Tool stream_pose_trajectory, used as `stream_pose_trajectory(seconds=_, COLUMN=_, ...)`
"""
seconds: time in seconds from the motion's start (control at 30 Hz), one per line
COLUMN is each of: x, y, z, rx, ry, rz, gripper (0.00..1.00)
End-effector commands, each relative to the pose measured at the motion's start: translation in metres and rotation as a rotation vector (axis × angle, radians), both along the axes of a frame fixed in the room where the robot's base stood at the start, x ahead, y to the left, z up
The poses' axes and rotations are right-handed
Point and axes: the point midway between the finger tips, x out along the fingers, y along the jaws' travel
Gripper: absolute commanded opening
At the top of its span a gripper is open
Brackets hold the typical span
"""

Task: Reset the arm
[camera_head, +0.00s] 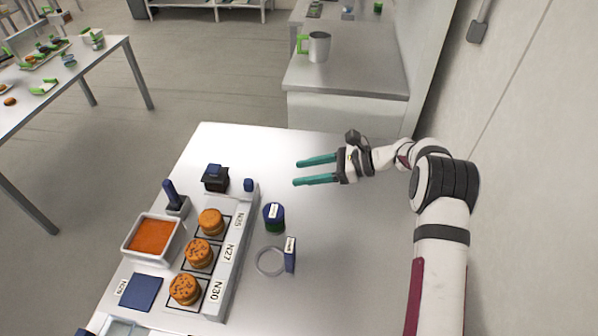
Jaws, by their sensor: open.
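My gripper (316,171) has two teal fingers spread apart with nothing between them. It hangs over the far right part of the white table (340,290), with its fingers pointing left. My arm comes in from the right side of the view. On the table to the left, several round brown filled rounds (199,253) stand in a row on marked squares beside a grey rail (232,254) labelled N35, N27 and N30. My gripper is apart from all of these.
A white tray of orange filling (153,237), a blue square (141,291), a black-and-blue block (215,178), a blue-green jar (274,216) and a ring with a blue tag (271,261) are on the table. A wall is at right. The table's right side is clear.

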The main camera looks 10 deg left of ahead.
Motion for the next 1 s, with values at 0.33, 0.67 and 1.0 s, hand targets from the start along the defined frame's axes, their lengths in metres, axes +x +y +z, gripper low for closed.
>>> stream_pose_trajectory(seconds=0.33, x=-0.016, y=-0.001, z=0.022, rx=-0.056, ry=-0.048, rz=0.048, gripper=0.57)
stream_pose_trajectory(seconds=0.67, x=-0.248, y=-0.064, z=0.119, rx=-0.603, ry=-0.475, rz=0.568, gripper=0.57)
stream_pose_trajectory(seconds=1.0, x=-0.375, y=-0.128, z=0.086, rx=-0.903, ry=-0.682, rz=0.897, gripper=0.57)
